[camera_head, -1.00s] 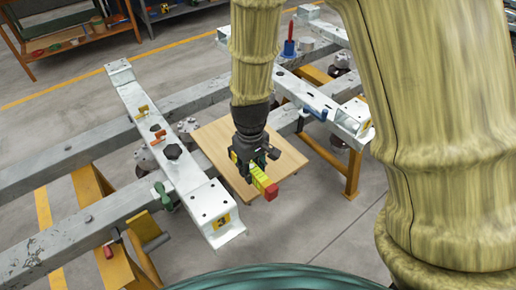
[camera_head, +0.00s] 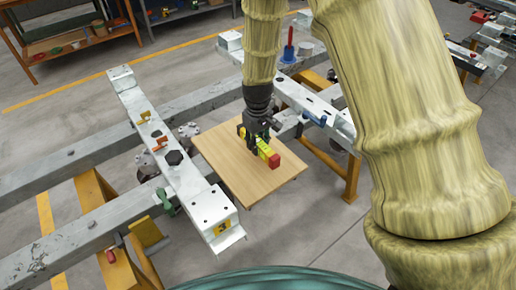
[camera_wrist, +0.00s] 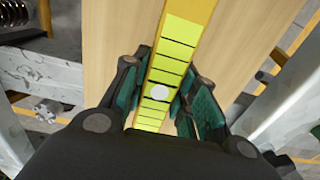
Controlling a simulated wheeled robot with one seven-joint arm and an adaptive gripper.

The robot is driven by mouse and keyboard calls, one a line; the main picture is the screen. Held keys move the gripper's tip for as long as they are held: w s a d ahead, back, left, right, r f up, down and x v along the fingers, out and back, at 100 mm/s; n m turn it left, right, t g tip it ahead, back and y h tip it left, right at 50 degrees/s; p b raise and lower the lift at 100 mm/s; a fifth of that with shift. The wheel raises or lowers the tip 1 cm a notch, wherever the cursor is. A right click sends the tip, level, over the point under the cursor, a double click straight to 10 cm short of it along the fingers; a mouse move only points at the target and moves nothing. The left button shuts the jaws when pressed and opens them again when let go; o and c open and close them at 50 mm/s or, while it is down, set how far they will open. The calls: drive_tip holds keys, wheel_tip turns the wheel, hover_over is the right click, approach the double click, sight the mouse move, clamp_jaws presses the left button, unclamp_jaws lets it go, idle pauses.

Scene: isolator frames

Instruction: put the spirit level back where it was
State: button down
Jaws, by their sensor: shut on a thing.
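The spirit level is a yellow bar with a red end (camera_head: 273,160). My gripper (camera_head: 257,134) is shut on it, above a light wooden board (camera_head: 245,185). In the wrist view the yellow level (camera_wrist: 176,50) runs between the two green-padded fingers (camera_wrist: 166,100), with black lines and a pale round spot on it. The board (camera_wrist: 118,30) shows on both sides of the level. I cannot tell whether the level touches the board. My gripper hides the level's middle in the head view.
A white frame beam (camera_head: 170,150) with clamps and a dark knob (camera_head: 174,158) stands left of the board. Another white beam (camera_head: 305,98) with a blue clamp (camera_head: 314,117) lies behind right. A red-and-blue tool (camera_head: 289,45) stands farther back. The board's front part is clear.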

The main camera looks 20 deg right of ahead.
sight(258, 141)
drive_tip(key=shift+f, duration=1.45)
drive_tip(key=shift+f, duration=0.15)
drive_tip(key=c, duration=1.1)
unclamp_jaws()
wheel_tip(258, 141, up, 12)
drive_tip(key=shift+r+b, duration=0.15)
drive_tip(key=shift+b, duration=0.25)
